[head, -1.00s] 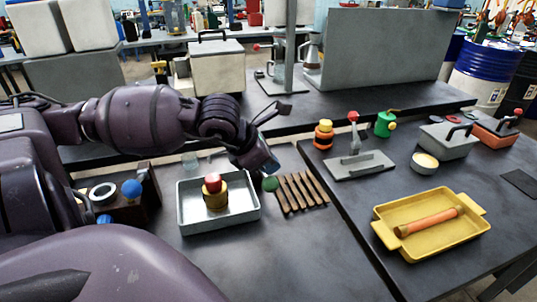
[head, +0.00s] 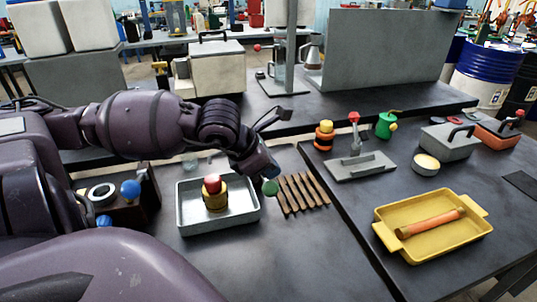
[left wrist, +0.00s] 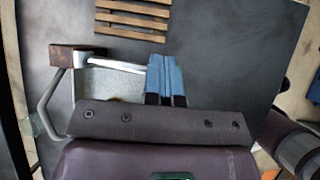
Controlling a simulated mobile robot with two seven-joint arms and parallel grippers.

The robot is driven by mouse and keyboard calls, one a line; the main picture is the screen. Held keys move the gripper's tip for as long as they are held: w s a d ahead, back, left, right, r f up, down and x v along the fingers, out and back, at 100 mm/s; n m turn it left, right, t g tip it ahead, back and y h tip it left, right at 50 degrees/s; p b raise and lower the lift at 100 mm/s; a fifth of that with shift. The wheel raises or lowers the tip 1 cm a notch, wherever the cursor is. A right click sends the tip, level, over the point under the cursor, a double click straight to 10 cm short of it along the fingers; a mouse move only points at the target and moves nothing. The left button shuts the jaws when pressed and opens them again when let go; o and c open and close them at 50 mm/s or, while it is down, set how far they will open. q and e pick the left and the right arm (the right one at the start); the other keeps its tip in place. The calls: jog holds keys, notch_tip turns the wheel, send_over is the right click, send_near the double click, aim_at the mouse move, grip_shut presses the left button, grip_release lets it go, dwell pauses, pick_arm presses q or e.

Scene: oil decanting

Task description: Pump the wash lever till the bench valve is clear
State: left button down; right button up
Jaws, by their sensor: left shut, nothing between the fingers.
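The bench valve, a brass-coloured body with a red top (head: 212,186), stands upright in a grey metal tray (head: 183,216). A green ball (head: 271,188), which looks like the wash lever's knob, is just right of the tray. In the left wrist view, a pale lever rod (left wrist: 118,65) runs from a brown block (left wrist: 70,57) toward my fingers; its end is hidden. My left gripper (head: 266,172) is shut and empty, pointing down by the green ball. Its blue fingers (left wrist: 166,78) are together; contact with the knob is unclear. My right gripper is out of view.
A slatted wooden rack (head: 303,192) lies right of the ball. A wooden block with a blue ball (head: 131,188) stands left of the tray. A yellow tray (head: 450,242) with an orange tube is on the right bench. Bare bench lies in front of the rack.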

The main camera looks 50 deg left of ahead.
pick_arm(q)
jog(key=shift+s+d+f+b, duration=0.1)
jog(key=shift+d+f+b, duration=0.1)
jog(key=shift+f, duration=0.2)
jog(key=shift+s+d+f+b, duration=0.1)
jog(key=shift+f+b, duration=0.05)
jog(key=shift+f, duration=0.25)
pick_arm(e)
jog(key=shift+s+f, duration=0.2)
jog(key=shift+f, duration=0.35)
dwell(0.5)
pick_arm(q)
jog(key=shift+r, duration=0.1)
dwell(0.4)
